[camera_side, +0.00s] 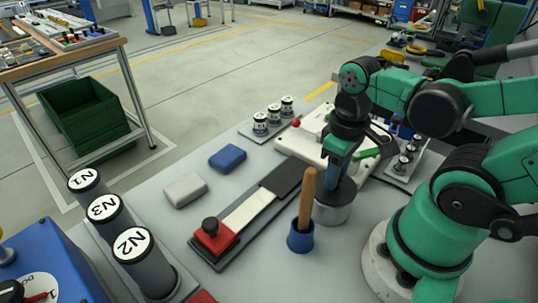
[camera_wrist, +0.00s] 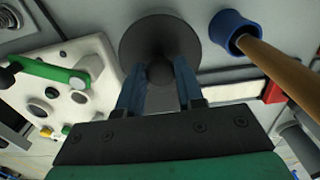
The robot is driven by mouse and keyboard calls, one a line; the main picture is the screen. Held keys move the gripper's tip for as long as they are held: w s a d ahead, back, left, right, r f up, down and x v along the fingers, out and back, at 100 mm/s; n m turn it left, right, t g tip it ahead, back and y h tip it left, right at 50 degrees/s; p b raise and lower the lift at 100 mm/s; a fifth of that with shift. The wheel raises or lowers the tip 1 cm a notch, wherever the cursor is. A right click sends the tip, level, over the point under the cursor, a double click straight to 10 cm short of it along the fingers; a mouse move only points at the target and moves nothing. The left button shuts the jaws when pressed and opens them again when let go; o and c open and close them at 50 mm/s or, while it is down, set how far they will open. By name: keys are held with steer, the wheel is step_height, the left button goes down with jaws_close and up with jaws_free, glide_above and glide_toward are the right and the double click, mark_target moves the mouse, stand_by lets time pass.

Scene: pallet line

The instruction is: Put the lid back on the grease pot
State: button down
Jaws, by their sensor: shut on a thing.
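My gripper (camera_side: 331,180) points down over the grease pot (camera_side: 332,213), a short grey cylinder on the bench right of the middle in the side view. In the wrist view my gripper's blue fingers (camera_wrist: 160,74) are shut on the knob of the round dark lid (camera_wrist: 150,35). The lid covers whatever is beneath it there, so the pot is hidden in that view.
A blue cup (camera_side: 300,238) with a wooden handle (camera_side: 307,195) stands close beside the pot, left and in front. A white panel (camera_side: 305,149) with a green lever lies behind. A slide track with a red block (camera_side: 213,238) lies left. Blue and pale blocks sit farther left.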

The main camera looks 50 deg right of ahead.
jaws_free()
stand_by(0.4)
steer(key=shift+r, duration=0.1)
steer(key=shift+r, duration=3.4)
jaws_close()
